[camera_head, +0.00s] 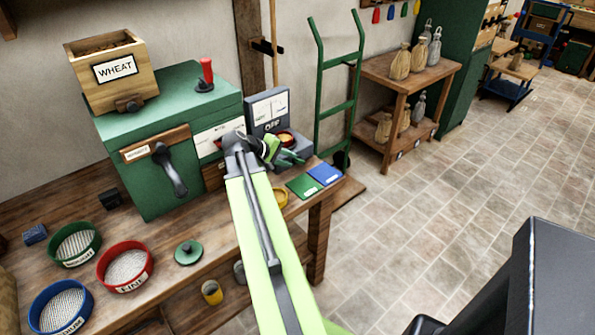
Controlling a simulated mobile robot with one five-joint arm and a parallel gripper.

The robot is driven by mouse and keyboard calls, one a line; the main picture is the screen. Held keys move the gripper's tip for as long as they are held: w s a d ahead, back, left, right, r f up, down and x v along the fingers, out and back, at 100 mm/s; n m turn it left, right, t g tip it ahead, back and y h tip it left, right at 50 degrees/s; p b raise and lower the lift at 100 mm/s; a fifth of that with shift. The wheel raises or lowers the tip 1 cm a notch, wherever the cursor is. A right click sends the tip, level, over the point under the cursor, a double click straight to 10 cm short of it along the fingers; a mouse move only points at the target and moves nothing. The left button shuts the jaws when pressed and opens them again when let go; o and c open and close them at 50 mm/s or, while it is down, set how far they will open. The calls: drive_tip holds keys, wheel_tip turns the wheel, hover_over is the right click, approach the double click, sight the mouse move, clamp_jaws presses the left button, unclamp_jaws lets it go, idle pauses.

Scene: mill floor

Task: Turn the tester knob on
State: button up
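The tester (268,104) is a grey box with a white dial face and the word OFF below it. It stands on the wooden bench at the right end of the green mill. A round cup with reddish-orange contents (288,138) shows on its front part. My gripper (292,158) is in front of the tester's lower part, near this cup.
The green mill (178,110) carries a WHEAT box (112,72), a red-topped lever and a dark crank. Red, green and blue sieves (125,265) lie at the bench's left. Green and blue cards (303,187) lie at its right end. Tiled floor is open to the right.

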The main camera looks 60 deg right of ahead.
sight(297, 161)
drive_tip(key=b+x, duration=0.2)
drive_tip(key=x, duration=0.4)
drive_tip(key=shift+f+b, duration=0.15)
drive_tip(key=shift+b, duration=0.25)
drive_tip(key=shift+d, duration=0.1)
clamp_jaws()
